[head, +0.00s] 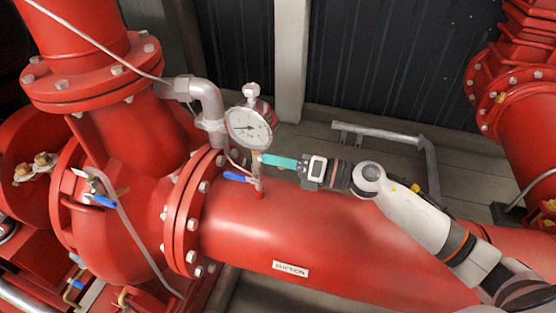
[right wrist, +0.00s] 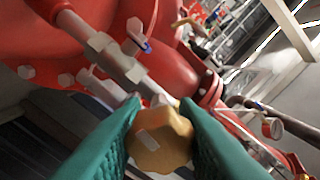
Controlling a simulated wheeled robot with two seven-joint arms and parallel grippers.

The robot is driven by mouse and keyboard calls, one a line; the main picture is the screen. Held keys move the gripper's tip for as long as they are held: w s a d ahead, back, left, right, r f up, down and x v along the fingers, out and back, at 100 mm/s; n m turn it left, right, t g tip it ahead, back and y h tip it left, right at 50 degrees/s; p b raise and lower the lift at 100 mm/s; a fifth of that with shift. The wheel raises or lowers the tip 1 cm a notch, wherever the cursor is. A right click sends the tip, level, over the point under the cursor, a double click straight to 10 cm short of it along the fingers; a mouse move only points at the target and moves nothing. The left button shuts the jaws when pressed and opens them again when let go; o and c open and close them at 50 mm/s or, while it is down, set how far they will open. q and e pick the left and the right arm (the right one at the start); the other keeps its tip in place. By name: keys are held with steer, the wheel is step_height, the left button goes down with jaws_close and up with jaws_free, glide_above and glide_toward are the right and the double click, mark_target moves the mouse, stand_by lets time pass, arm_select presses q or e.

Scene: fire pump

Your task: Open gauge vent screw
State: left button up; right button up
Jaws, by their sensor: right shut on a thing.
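The round white pressure gauge (head: 249,127) stands on a vertical stem above the red pipe in the head view. My right gripper (head: 266,159) reaches in from the right, its teal fingers at the stem just below the gauge. In the right wrist view the teal fingers (right wrist: 158,128) are on either side of a faceted brass-coloured knob, the gauge vent screw (right wrist: 160,140), and are shut on it. A metal fitting (right wrist: 116,60) runs up behind the knob. The knob is hidden in the head view. My left gripper is not in view.
A blue-handled valve (head: 238,177) sits left of the stem, close to my fingers. The large red pipe labelled SUCTION (head: 291,269) runs below my right arm. A grey bent pipe (head: 208,103) rises left of the gauge. A grey metal frame (head: 385,134) stands behind.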

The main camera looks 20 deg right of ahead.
steer(key=o, duration=1)
steer(key=shift+f, duration=0.1)
steer(key=shift+s+d+f, duration=0.1)
steer(key=shift+s+d, duration=0.05)
steer(key=shift+d, duration=0.15)
steer(key=b+v, duration=0.4)
steer(key=v, duration=0.7)
steer(key=shift+s, duration=0.2)
